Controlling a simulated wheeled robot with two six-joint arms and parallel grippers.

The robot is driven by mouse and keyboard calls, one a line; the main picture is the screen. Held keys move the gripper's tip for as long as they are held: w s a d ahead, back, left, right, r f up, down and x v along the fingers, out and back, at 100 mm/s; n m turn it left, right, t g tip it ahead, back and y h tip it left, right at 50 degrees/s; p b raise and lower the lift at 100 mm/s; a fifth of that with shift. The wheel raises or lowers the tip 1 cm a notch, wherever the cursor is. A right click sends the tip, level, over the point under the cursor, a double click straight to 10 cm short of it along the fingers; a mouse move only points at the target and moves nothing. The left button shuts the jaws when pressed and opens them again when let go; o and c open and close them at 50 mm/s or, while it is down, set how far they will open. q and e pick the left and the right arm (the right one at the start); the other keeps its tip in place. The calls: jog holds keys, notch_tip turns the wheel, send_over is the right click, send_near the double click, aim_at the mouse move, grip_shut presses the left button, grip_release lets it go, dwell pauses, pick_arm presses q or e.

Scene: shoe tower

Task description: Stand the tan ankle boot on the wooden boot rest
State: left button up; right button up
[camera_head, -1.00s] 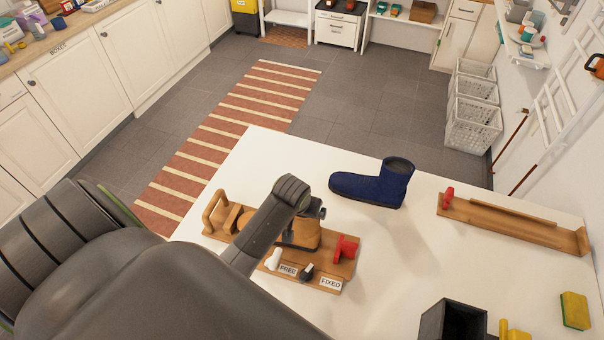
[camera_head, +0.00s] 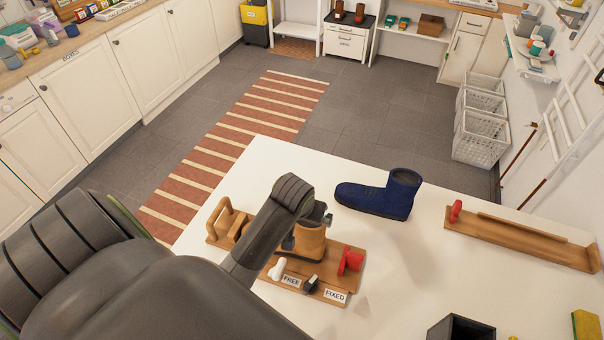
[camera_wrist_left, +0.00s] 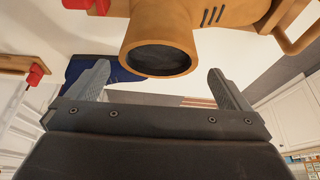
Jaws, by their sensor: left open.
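The tan ankle boot (camera_head: 310,243) stands upright on a wooden board (camera_head: 352,284) with a loop handle, a red block and labels FREE and FIXED. Its toe is partly hidden behind my left arm. My left gripper (camera_head: 319,215) is open at the boot's top. In the left wrist view the boot's dark round opening (camera_wrist_left: 158,57) lies between the spread fingers of my left gripper (camera_wrist_left: 158,82), with gaps at both sides. A long wooden rest (camera_head: 520,238) with a red knob and raised strip lies empty at the right. My right gripper is out of view.
A dark blue boot (camera_head: 385,198) stands on the white table (camera_head: 410,260) between the board and the long rest. A black open box (camera_head: 461,328) and a yellow sponge (camera_head: 586,324) are near the front right. The table's middle right is clear.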

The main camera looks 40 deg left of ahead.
pick_arm(q)
jog(key=v, duration=0.6)
jog(key=shift+b, duration=0.3)
jog(key=shift+s, duration=0.1)
